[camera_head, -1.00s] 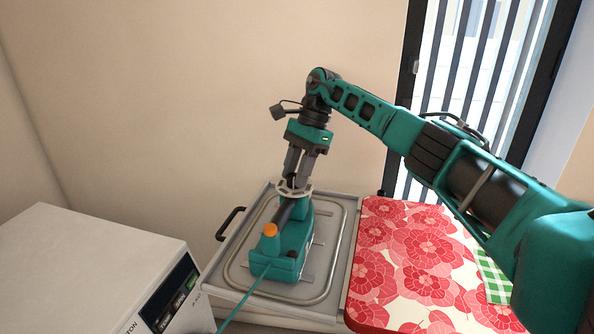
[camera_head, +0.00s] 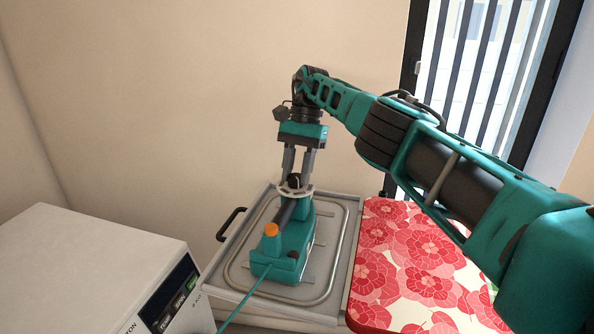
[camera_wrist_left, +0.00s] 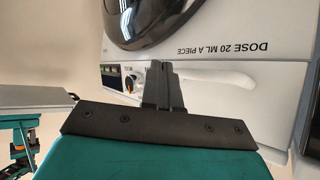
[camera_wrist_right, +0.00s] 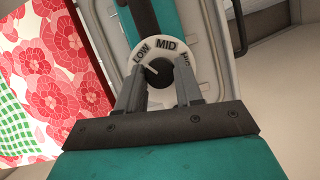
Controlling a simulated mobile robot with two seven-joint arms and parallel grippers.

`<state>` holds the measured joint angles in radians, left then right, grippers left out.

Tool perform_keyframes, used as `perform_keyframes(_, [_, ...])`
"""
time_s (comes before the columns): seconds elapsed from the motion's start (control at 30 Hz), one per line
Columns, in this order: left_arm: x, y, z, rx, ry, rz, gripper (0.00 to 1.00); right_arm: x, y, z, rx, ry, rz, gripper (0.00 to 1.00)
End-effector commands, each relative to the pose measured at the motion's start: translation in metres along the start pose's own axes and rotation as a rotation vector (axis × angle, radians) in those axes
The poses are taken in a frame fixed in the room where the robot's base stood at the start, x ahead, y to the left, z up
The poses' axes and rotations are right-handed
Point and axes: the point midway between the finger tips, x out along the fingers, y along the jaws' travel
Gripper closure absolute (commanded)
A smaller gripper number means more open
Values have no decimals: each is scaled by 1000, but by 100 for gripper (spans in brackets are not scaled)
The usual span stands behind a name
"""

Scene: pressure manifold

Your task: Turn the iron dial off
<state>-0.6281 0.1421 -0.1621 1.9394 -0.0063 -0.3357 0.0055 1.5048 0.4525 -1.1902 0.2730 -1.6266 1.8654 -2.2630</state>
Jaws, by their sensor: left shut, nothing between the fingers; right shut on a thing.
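The teal iron (camera_head: 287,250) with an orange cap lies on a grey tray in the head view. Its dial is a black knob (camera_wrist_right: 158,73) on a white ring (camera_wrist_right: 167,48) marked LOW, MID and a partly hidden third label. The white pointer line on the knob points towards LOW. My right gripper (camera_head: 296,176) comes down from above and is shut on the dial, one finger on each side of it in the right wrist view (camera_wrist_right: 160,88). My left gripper (camera_wrist_left: 162,75) is shut and empty, seen only in its wrist view, before a white appliance.
A red flowered board (camera_head: 400,265) stands right of the grey tray (camera_head: 240,262). A white box-shaped appliance (camera_head: 95,265) is at the front left. A teal cord (camera_head: 243,300) runs from the iron. The left wrist view shows a white washing machine (camera_wrist_left: 220,60) with an orange-marked knob.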

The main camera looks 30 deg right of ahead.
Motion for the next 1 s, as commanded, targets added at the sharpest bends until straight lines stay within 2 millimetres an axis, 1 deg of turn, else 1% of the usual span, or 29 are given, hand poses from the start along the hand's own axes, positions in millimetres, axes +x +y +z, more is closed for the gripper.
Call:
perform_keyframes(0.37, [0,0,0,1,0,0,100,0,0,0,-2,0,2,95])
perform_keyframes(0.4, [0,0,0,1,1,0,100,0,0,0,-2,0,2,63])
perform_keyframes(0.63, [0,0,-1,1,2,0,100,0,0,0,-1,0,1,41])
perform_keyframes(1.0, [1,-1,-5,3,7,0,100,-2,-1,2,-2,0,1,40])
